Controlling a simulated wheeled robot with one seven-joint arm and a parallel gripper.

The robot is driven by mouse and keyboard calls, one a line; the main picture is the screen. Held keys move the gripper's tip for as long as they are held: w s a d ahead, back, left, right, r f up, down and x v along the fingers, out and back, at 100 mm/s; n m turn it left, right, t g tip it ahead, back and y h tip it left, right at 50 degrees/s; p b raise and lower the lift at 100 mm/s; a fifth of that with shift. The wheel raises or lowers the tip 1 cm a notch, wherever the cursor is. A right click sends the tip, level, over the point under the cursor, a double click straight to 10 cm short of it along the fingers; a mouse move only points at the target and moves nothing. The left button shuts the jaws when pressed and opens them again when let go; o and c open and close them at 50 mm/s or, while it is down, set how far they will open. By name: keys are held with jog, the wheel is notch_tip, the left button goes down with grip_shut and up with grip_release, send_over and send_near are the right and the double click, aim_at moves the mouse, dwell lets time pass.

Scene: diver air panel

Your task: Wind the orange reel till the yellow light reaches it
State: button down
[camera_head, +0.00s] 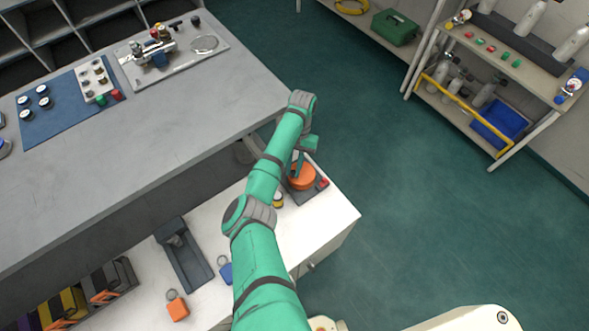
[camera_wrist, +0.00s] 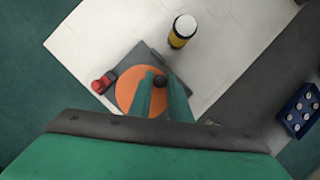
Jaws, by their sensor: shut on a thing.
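The orange reel (camera_head: 302,177) sits on a dark base (camera_head: 310,192) near the far right corner of the white cabinet top. In the wrist view the orange reel (camera_wrist: 130,88) shows as a flat disc with a dark knob (camera_wrist: 159,81) on it. My gripper (camera_wrist: 160,85) is shut on the knob, with one green finger on each side. In the head view my arm hides part of the reel and the gripper's tips. I cannot see a lit yellow light. A yellow-and-black cylinder with a white top (camera_wrist: 183,30) stands beside the base.
A red part (camera_wrist: 102,83) sits at the base's edge. On the white top (camera_head: 205,270) are a grey stand (camera_head: 185,262), an orange tag (camera_head: 177,308) and a blue tag (camera_head: 225,270). A grey bench (camera_head: 170,125) runs alongside.

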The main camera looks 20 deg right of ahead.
jog(key=shift+w+m, duration=0.2)
jog(key=shift+m, duration=0.4)
jog(key=c, duration=1.7)
grip_release()
jog(key=shift+w, duration=0.1)
jog(key=shift+o, duration=0.2)
jog(key=shift+r, duration=0.1)
jog(key=shift+w+d+r, duration=0.15)
jog(key=shift+r, duration=0.45)
jog(key=v, duration=0.9)
jog(key=shift+d+r, duration=0.2)
jog(key=shift+d, duration=0.05)
